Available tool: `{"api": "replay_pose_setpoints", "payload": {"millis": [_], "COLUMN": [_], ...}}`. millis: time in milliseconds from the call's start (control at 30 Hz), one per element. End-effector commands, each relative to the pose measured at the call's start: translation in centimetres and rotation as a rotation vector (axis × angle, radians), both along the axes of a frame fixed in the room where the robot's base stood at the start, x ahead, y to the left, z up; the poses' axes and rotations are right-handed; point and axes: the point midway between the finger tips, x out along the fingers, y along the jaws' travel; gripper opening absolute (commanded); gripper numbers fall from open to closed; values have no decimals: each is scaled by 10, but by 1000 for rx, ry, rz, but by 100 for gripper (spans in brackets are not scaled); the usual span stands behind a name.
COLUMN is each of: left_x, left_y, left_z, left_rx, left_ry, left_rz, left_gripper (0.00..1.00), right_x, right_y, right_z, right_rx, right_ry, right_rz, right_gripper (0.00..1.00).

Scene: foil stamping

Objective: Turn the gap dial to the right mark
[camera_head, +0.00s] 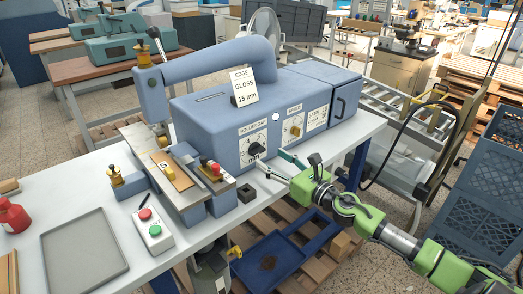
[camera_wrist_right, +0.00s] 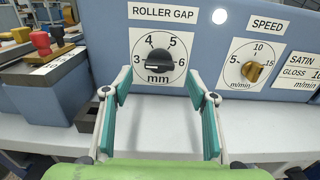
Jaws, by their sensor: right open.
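The roller gap dial is a black knob (camera_head: 257,149) on a white plate on the front of the blue machine (camera_head: 215,118). In the right wrist view the knob (camera_wrist_right: 158,60) sits in a scale marked 3, 4, 5 and 6 mm. Its pale pointer line lies to the left, near the 3. My right gripper (camera_head: 268,157) is open, its fingers reaching toward the dial from the right. In the wrist view its teal-padded fingertips (camera_wrist_right: 160,80) are spread either side, just below the knob, with nothing between them. My left gripper is not in view.
A brass speed dial (camera_head: 293,127) sits right of the gap dial. A button box (camera_head: 153,230), grey tray (camera_head: 84,250) and red bottle (camera_head: 13,216) occupy the left of the table. A small dark block (camera_head: 246,193) lies below the dial.

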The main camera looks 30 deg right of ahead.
Motion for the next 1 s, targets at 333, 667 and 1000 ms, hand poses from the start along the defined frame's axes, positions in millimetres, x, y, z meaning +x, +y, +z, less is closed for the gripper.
{"api": "replay_pose_setpoints", "payload": {"millis": [333,667,1000], "left_x": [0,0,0], "left_y": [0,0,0], "left_z": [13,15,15], "left_rx": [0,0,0], "left_ry": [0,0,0], "left_rz": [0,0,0], "left_gripper": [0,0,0], "right_x": [42,56,56], "right_y": [7,11,11], "right_z": [2,0,0], "right_rx": [1,-1,-1], "right_ry": [-2,0,0], "right_rz": [-2,1,1], "right_gripper": [53,53,19]}}
